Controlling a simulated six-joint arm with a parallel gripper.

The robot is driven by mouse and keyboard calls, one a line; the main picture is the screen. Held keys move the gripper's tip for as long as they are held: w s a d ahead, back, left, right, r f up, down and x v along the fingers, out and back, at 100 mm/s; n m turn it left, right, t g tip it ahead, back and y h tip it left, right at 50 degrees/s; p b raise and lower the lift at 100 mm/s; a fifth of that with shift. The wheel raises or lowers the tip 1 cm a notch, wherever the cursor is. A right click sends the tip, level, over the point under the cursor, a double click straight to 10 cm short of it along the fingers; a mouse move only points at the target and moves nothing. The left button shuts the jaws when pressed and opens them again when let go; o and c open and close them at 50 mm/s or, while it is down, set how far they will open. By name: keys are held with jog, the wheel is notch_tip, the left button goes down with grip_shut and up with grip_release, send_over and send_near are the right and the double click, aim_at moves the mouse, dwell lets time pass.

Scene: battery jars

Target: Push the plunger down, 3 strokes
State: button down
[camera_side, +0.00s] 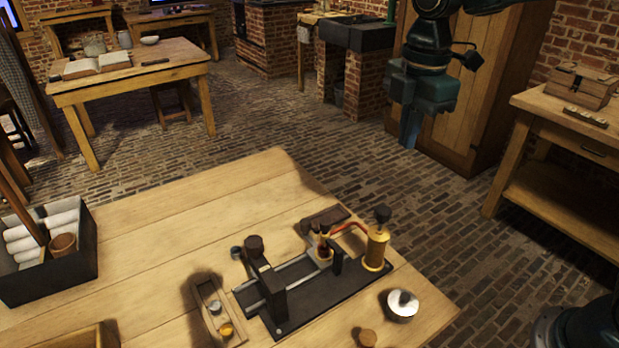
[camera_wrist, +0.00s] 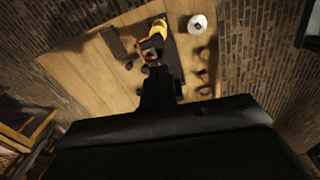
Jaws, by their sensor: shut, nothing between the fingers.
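The plunger is a dark knob (camera_side: 382,213) on top of a brass cylinder (camera_side: 376,248), which stands upright at the right end of a black base plate (camera_side: 318,299) on the wooden table. A red tube or wire runs left from the cylinder. In the wrist view the brass cylinder (camera_wrist: 158,28) shows near the top, seen from above. My gripper (camera_side: 411,132) is shut and empty, pointing down high above and behind the table, well apart from the plunger. In the wrist view my own gripper body covers the lower half.
A black clamp post (camera_side: 266,280) with rails stands left on the base plate. A white round jar (camera_side: 403,305) and a cork (camera_side: 368,337) sit near the right edge. A small wooden tray (camera_side: 215,310) lies left. A dark box (camera_side: 50,250) of white rolls stands far left. The table's back-left area is clear.

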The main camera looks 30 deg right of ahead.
aim_at(384, 211)
jog(key=shift+w+a+f+n, duration=0.5)
jog(key=shift+w+n, duration=0.1)
jog(key=shift+w, duration=0.15)
jog(key=shift+f, duration=0.1)
notch_tip(384, 211, down, 14)
jog(key=shift+r, duration=0.1)
dwell(0.6)
jog(key=shift+s+d+f, duration=0.1)
jog(key=shift+f, duration=1.3)
notch_tip(384, 211, up, 14)
jog(key=shift+r, duration=0.25)
